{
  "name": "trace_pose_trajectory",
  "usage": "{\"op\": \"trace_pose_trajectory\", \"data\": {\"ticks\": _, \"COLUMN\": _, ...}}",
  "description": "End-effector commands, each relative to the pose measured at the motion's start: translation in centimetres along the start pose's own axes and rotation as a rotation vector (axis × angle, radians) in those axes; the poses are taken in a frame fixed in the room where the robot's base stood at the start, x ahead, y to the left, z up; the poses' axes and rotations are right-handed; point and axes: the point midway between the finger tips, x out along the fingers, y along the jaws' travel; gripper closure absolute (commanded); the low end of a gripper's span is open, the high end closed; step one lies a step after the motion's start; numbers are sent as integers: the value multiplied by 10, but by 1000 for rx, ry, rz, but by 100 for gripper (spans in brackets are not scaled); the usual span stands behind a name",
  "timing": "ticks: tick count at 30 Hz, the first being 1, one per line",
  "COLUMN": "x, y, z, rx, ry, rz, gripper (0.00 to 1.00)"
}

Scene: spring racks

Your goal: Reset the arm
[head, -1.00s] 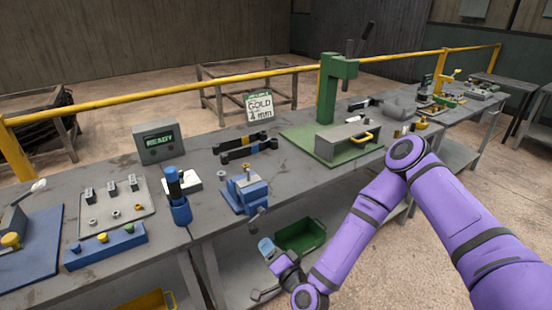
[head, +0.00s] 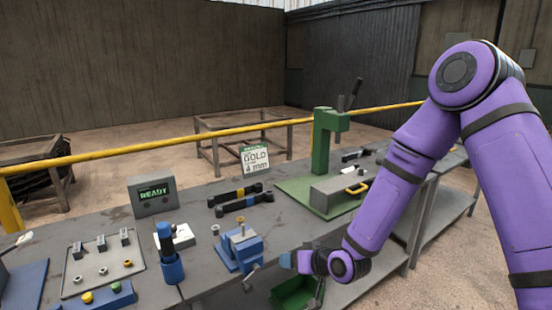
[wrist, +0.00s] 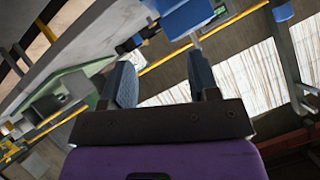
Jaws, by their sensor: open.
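My purple arm reaches in from the right in the head view and bends down to my gripper (head: 296,262), which is in front of the bench near the blue vise (head: 240,248). In the wrist view my gripper (wrist: 160,85) shows two blue-grey fingers apart, with nothing seen between them. The wrist view is strongly tilted and shows the bench at the left.
A green bin (head: 294,291) is below my gripper. A green press (head: 326,150), a READY box (head: 153,196), a GOLD 4 mm sign (head: 255,160) and a parts tray (head: 104,268) stand on the bench. A yellow rail (head: 150,148) runs behind it.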

Motion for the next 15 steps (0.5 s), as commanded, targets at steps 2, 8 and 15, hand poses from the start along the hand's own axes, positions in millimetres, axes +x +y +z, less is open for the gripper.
{"op": "trace_pose_trajectory", "data": {"ticks": 2, "x": -16, "y": 5, "z": -17, "rx": -42, "ry": -26, "rz": 45, "gripper": 45}}
{"op": "trace_pose_trajectory", "data": {"ticks": 8, "x": -60, "y": 18, "z": -49, "rx": -119, "ry": -105, "rz": 165, "gripper": 45}}
{"op": "trace_pose_trajectory", "data": {"ticks": 15, "x": -123, "y": 28, "z": -84, "rx": -164, "ry": -184, "rz": 312, "gripper": 45}}
